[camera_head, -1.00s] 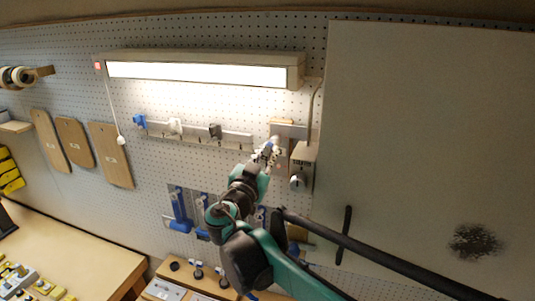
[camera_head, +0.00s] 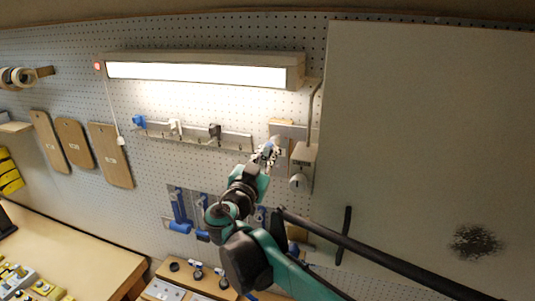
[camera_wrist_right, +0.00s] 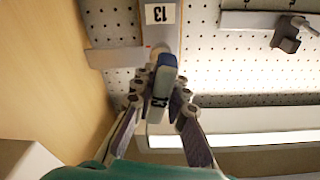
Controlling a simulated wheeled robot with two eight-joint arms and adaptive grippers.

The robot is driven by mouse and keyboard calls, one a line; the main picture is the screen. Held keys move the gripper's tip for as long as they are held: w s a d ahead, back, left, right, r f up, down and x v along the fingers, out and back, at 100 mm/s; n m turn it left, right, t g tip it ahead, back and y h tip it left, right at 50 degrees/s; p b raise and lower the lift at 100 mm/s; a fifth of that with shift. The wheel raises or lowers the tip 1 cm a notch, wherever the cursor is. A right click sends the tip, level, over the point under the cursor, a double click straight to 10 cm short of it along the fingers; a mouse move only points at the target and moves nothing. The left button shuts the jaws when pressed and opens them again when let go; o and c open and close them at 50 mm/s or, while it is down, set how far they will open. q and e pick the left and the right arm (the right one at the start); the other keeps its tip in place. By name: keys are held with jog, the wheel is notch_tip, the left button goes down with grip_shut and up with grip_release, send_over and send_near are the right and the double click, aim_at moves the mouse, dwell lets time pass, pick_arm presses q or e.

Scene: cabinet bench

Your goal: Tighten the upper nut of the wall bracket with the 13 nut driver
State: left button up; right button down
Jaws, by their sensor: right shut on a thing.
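My right gripper (camera_head: 266,154) is up at the pegboard, just below and left of the grey wall bracket (camera_head: 291,131). In the right wrist view its fingers (camera_wrist_right: 161,88) are closed around a nut driver (camera_wrist_right: 164,68) with a blue and grey handle marked 13. The driver points at the bracket, whose grey arm (camera_wrist_right: 116,58) and plate with a 13 label (camera_wrist_right: 161,15) show behind it. The driver's tip and the nut are hidden behind the handle and fingers, so I cannot tell whether they touch. My left gripper is not in view.
A rail (camera_head: 190,134) with several hanging tools is left of the bracket. A lit lamp (camera_head: 200,74) is above. A grey box (camera_head: 302,154) sits close right of my gripper, beside a large plain panel (camera_head: 430,130). Blue-handled tools (camera_head: 180,208) hang below.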

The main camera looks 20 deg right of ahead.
jog(key=shift+x, duration=1.25)
dwell(0.5)
jog(key=shift+f, duration=0.15)
jog(key=shift+m, duration=1.5)
